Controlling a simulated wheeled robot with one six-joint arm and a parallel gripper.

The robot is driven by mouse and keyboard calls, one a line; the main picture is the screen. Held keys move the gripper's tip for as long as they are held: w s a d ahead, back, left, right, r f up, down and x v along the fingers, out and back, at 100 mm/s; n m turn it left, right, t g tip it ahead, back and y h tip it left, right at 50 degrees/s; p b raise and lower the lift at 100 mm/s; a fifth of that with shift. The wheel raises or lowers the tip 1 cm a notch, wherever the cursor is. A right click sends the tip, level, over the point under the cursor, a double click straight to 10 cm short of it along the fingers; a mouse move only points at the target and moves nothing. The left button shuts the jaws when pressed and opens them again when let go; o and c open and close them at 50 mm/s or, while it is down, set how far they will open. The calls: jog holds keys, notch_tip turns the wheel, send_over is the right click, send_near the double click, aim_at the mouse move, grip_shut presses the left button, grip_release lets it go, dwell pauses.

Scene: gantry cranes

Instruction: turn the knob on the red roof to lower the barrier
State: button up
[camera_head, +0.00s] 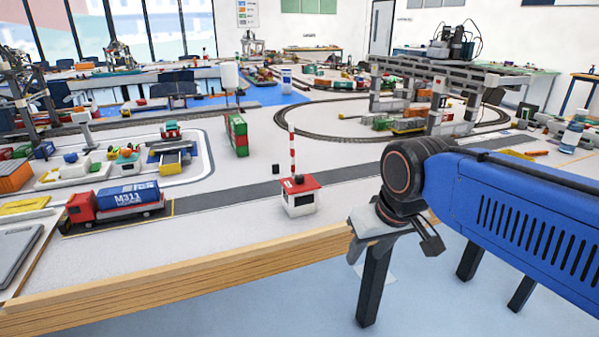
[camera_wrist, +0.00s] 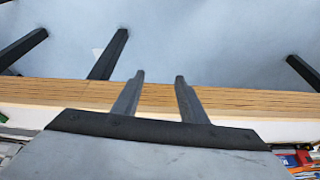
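A small white booth with a red roof (camera_head: 299,184) stands near the table's front edge in the head view. A small dark knob (camera_head: 298,179) sits on the roof. The red-and-white striped barrier (camera_head: 292,150) stands upright behind the booth. My gripper (camera_head: 371,267) is in front of the table edge, right of the booth and clear of it. In the wrist view, its two fingers (camera_wrist: 159,78) are apart with nothing between them. The booth does not show in the wrist view.
The wooden table edge (camera_head: 190,281) runs across below the booth; it also shows in the wrist view (camera_wrist: 240,100). A red truck with a blue container (camera_head: 128,197) is left of the booth. A grey road strip (camera_head: 235,192) passes behind the booth.

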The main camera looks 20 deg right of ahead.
jog(key=w+a+r+m+g, duration=0.2)
jog(key=w+a+r, duration=0.1)
jog(key=w+r, duration=1.1)
notch_tip(320, 180, up, 11)
jog(key=m+g, duration=0.1)
jog(key=g, duration=0.1)
send_over(299, 176)
notch_tip(299, 176, down, 18)
jog(key=shift+r, duration=0.2)
grip_shut()
